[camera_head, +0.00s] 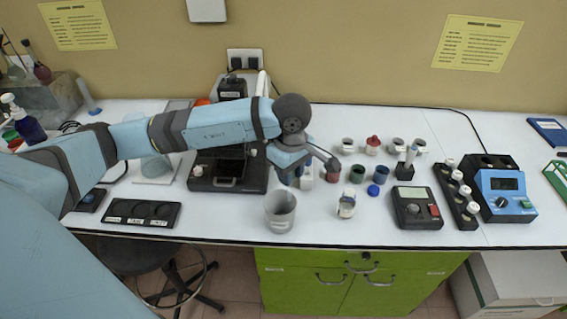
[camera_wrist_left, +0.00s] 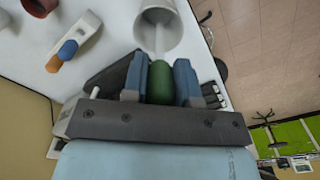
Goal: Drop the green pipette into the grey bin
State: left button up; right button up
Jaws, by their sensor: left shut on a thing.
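The green pipette (camera_wrist_left: 160,82) is held between the two blue fingers of my left gripper (camera_wrist_left: 159,84) in the left wrist view. Its pale, clear tip points at the mouth of the grey bin (camera_wrist_left: 146,40). In the head view, the grey bin (camera_head: 280,213) stands upright near the front edge of the bench. My left gripper (camera_head: 289,176) is just behind and above it, pointing down. The pipette is hidden by the gripper in the head view. I cannot tell whether the tip is inside the rim. My right gripper is not in view.
A small bottle (camera_head: 346,206) stands right of the bin, with a blue cap (camera_head: 374,190) nearby. Several small pots stand behind. A dark meter (camera_head: 417,208) and a blue device (camera_head: 502,195) are further right. A black tray (camera_head: 142,213) lies left. The bench around the bin's front is clear.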

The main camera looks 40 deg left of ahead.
pick_arm(q)
jog(key=a+f+n+b, duration=0.3)
jog(key=f+n+b, duration=0.1)
jog(key=n, duration=0.5)
jog(key=shift+w+f+n+b, duration=0.3)
jog(key=shift+w+f+n, duration=0.1)
jog(key=shift+f, duration=0.3)
jog(key=shift+s, duration=0.1)
dwell(0.7)
jog(key=o, duration=1.1)
